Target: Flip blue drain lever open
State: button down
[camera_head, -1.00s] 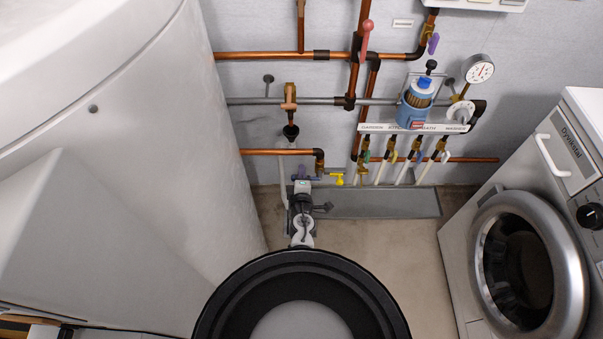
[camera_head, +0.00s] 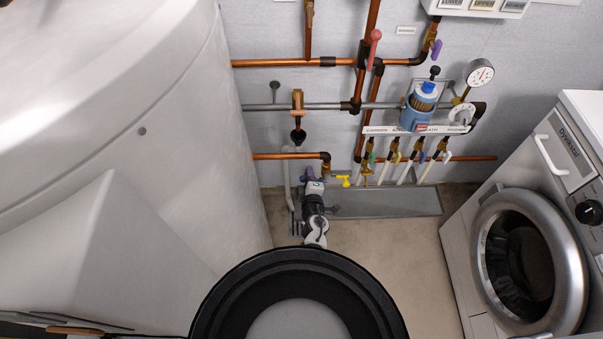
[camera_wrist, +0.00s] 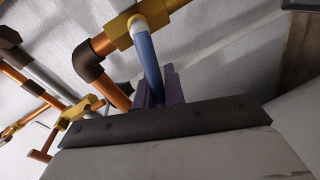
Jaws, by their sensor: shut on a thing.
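The blue drain lever (camera_wrist: 149,58) runs down from a brass valve (camera_wrist: 122,30) in the wrist view. Its lower end lies between the two dark purple fingers of my gripper (camera_wrist: 160,88), which is shut on it. The fingers partly hide that end. In the head view, my gripper (camera_head: 314,187) is at the low pipework by the wall, beside the big white tank. Only a small blue-purple bit of the lever (camera_head: 307,180) shows there, left of a yellow lever. Its exact angle is hard to tell from the head view.
The yellow lever (camera_head: 343,181) is close on the right. Copper pipes (camera_head: 290,156) run just above. The white tank (camera_head: 150,150) stands close on the left, and a washing machine (camera_head: 530,230) on the right. A grey floor channel (camera_head: 390,203) lies below the pipes.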

jog(key=shift+w+d+r+m+t+y+p, duration=0.1)
jog(key=shift+d+r+m+y+p, duration=0.2)
jog(key=shift+r+m+p, duration=0.6)
jog(key=shift+d+r+m+t+y+p, duration=0.1)
jog(key=shift+d+r+m+y+p, duration=0.25)
jog(key=shift+m+p, duration=1)
jog(key=shift+w+d+r+m+t+y+p, duration=0.1)
jog(key=shift+d+r+m+y+p, duration=0.2)
jog(key=shift+r+m+p, duration=0.8)
jog(key=shift+f+p, duration=0.4)
jog(key=shift+f, duration=0.15)
jog(key=c, duration=1.5)
grip_release()
jog(key=shift+f, duration=0.1)
jog(key=shift+s, duration=0.1)
